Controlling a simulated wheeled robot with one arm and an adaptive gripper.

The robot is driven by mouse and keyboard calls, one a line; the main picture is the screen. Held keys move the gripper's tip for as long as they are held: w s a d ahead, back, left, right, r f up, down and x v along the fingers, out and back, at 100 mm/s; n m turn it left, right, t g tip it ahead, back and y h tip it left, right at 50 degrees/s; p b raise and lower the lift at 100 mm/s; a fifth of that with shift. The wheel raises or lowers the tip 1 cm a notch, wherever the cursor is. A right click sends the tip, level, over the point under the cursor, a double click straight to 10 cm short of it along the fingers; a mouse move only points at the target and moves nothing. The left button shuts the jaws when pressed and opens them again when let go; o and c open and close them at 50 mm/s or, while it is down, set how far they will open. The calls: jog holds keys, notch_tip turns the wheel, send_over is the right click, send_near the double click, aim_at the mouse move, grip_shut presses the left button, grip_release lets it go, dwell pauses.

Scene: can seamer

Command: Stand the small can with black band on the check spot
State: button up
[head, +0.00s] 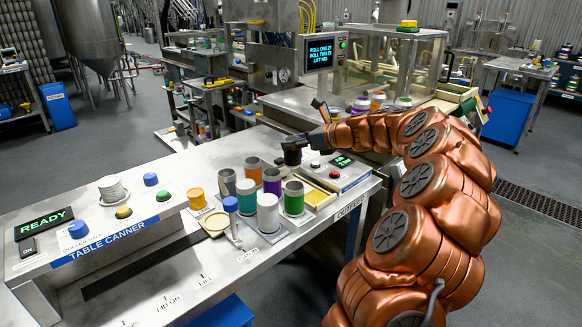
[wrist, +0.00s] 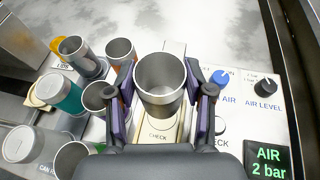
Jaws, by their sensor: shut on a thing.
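My gripper (wrist: 162,98) is shut on a small open-topped grey can (wrist: 158,99), with one dark finger on each side of it. The can looks upright and empty in the wrist view; its band cannot be made out there. The check spot (wrist: 160,137), a pale plate marked CHECK, shows just below and behind the can in the wrist view. Part of the plate is hidden by the can, so I cannot tell whether the can touches it. In the head view my gripper (head: 292,152) is a dark shape at the far edge of the bench, beside the display box.
Several open and lidded cans, including a teal-banded one (wrist: 63,93), crowd the left of the wrist view. A blue knob (wrist: 221,78), a black knob (wrist: 264,86) and an air display (wrist: 267,162) lie at right.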

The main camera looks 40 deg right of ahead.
aim_at(300, 161)
notch_tip(300, 161, down, 6)
jog(key=shift+f, duration=0.25)
dwell(0.4)
jog(key=o, duration=0.8)
jog(key=shift+c, duration=0.2)
jog(key=shift+s+d+r, duration=0.1)
jog(key=shift+s+r, duration=0.05)
jog(key=shift+s, duration=0.1)
jog(key=v, duration=1.1)
jog(key=shift+s, duration=0.2)
